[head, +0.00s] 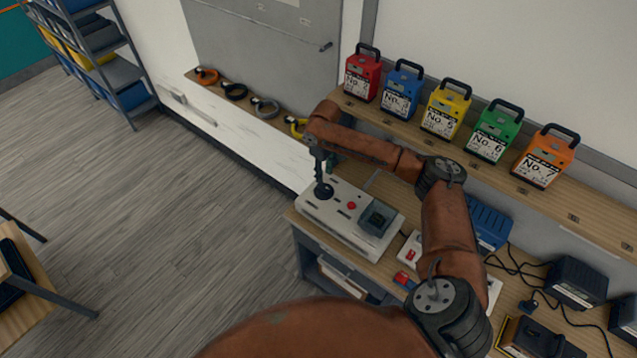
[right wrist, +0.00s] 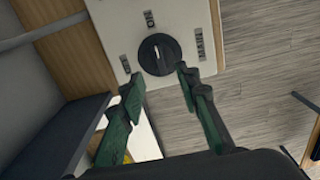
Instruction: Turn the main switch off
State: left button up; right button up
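The main switch is a round black knob (head: 323,191) at the left end of a white control box (head: 345,230) on the bench. In the right wrist view the knob (right wrist: 155,54) has a white mark pointing up toward the "ON" label (right wrist: 150,18). A "MAIN" label (right wrist: 199,42) is to its right; a label to its left is too small to read. My right gripper (head: 319,170) points down just above the knob. In the right wrist view its green-padded fingers (right wrist: 161,82) are apart, with nothing between them. My left gripper is not in view.
The box also has a red button (head: 351,205) and a dark display (head: 378,217). Several coloured numbered battery packs stand on the shelf (head: 468,172) behind. Chargers and cables (head: 577,283) lie at the right of the bench.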

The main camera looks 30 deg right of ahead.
aim_at(324, 187)
jog(key=shift+w+f, duration=0.15)
jog(key=shift+f, duration=0.25)
notch_tip(324, 187, down, 6)
jog(key=shift+r, duration=0.15)
jog(key=shift+f, duration=0.5)
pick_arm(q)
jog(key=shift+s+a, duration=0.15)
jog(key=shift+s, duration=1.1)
pick_arm(e)
jog(key=shift+s, duration=0.2)
grip_shut()
